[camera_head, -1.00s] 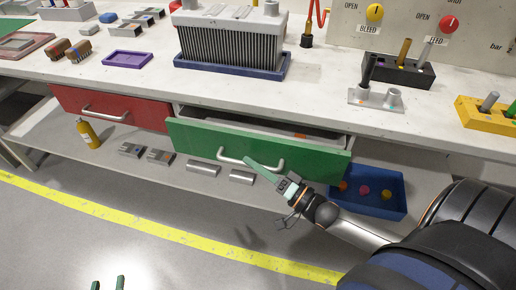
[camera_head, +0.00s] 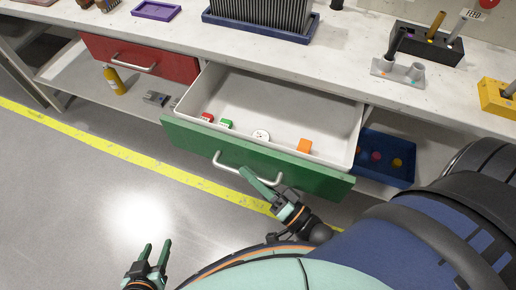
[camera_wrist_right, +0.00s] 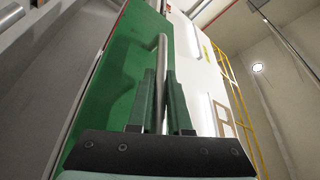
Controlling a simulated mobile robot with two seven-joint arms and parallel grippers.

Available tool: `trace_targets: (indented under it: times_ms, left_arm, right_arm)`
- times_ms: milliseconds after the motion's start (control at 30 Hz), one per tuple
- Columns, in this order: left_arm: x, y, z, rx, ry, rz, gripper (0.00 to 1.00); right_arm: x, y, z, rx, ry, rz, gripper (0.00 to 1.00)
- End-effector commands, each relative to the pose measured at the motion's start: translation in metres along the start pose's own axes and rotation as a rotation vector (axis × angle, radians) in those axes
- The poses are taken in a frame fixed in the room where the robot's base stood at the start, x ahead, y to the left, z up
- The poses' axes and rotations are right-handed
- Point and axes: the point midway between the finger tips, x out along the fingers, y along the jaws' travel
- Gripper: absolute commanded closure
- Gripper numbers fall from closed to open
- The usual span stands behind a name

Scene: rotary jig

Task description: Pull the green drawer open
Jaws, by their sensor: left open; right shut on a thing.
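The green drawer (camera_head: 300,174) is pulled well out from under the bench, and its pale inside shows in the head view. Its metal handle (camera_head: 232,170) is on the front. My right gripper (camera_head: 259,183) is shut on the handle; the right wrist view shows the handle bar (camera_wrist_right: 161,75) between its two fingers (camera_wrist_right: 164,100). In the drawer lie a red block (camera_head: 207,117), a green block (camera_head: 226,124), a white round piece (camera_head: 261,135) and an orange block (camera_head: 304,146). My left gripper (camera_head: 155,250) is open and empty over the floor.
A closed red drawer (camera_head: 150,58) is to the left. A blue bin (camera_head: 385,158) sits on the lower shelf to the right, and a yellow bottle (camera_head: 113,80) to the left. The floor in front is clear.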

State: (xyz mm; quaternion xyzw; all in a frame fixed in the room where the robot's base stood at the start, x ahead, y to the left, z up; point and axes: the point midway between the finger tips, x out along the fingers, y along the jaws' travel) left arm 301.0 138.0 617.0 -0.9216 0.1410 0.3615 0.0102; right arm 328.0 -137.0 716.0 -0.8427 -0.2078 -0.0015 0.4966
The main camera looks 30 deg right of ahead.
Motion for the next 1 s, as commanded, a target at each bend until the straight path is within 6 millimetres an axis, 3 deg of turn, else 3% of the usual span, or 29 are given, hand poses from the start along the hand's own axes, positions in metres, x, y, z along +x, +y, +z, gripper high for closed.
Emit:
trace_targets:
  times_ms: [200, 600, 633, 733, 1000]
  left_arm:
    - [-0.0016, 0.001, -0.0024, -0.001, 0.0, 0.001, 0.5]
    - [-0.001, 0.0015, -0.0026, -0.001, 0.001, 0.002, 0.5]
    - [-0.001, 0.0015, -0.0026, -0.001, 0.001, 0.002, 0.5]
    - [-0.0009, 0.0015, -0.0026, -0.001, 0.001, 0.002, 0.5]
    - [-0.0007, 0.0016, -0.0025, 0.0, 0.0, 0.002, 0.5]
  right_arm:
    - [-0.0052, -0.0086, 0.0107, -0.002, 0.001, -0.001, 1.0]
    - [-0.0061, -0.0095, 0.0129, -0.002, 0.001, -0.002, 1.0]
    - [-0.0061, -0.0095, 0.0128, -0.001, 0.001, -0.001, 0.82]
    - [-0.006, -0.0093, 0.0128, -0.001, 0.001, -0.001, 0.7]
    - [-0.0057, -0.0092, 0.013, -0.001, 0.0, -0.001, 0.7]
